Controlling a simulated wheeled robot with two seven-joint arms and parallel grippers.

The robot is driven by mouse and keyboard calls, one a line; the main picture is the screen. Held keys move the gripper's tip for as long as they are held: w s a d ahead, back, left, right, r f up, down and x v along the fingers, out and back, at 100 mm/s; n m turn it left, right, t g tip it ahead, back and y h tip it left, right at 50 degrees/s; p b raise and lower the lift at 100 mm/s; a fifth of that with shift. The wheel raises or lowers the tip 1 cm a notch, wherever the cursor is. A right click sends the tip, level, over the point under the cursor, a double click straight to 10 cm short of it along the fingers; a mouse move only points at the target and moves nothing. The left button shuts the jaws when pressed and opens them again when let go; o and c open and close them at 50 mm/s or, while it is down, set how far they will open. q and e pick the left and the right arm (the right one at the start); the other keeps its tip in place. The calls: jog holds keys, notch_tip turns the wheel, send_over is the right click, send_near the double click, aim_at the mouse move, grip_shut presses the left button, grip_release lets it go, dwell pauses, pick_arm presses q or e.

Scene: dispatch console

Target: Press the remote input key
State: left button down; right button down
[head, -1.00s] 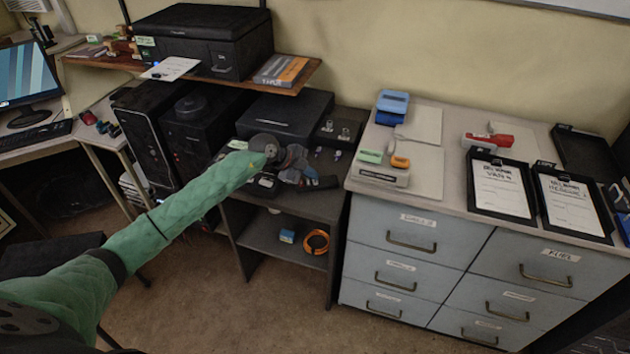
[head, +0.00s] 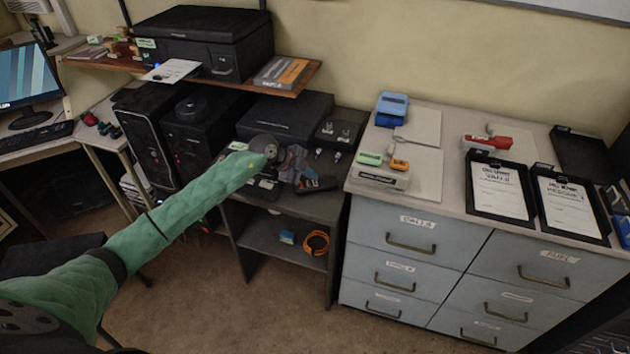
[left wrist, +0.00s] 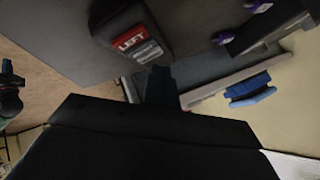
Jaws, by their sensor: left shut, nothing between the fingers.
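My left gripper (head: 294,174) is shut and empty, reaching over the dark desk shelf; its dark fingers also show in the left wrist view (left wrist: 160,78). Close by it on the shelf lies a dark device (head: 318,185), whose red "LEFT" label shows in the left wrist view (left wrist: 132,38). Two small purple-tipped pieces (head: 336,156) lie behind it. A black box with two small knobs (head: 338,132) stands further back. I cannot tell which of these parts is the remote input key; no such label is readable. My right gripper is not in view.
A flat black unit (head: 285,116) stands at the shelf's back, below a wooden shelf with a printer (head: 203,42). A grey drawer cabinet (head: 405,222) adjoins on the right, its top holding a blue device (head: 391,108) and clipboards. An orange coil (head: 316,243) lies on the lower shelf.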

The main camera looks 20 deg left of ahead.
aim_at(311, 184)
pick_arm(q)
jog(key=shift+r, duration=0.25)
jog(key=shift+r+p, duration=2.15)
jog(key=shift+r, duration=0.35)
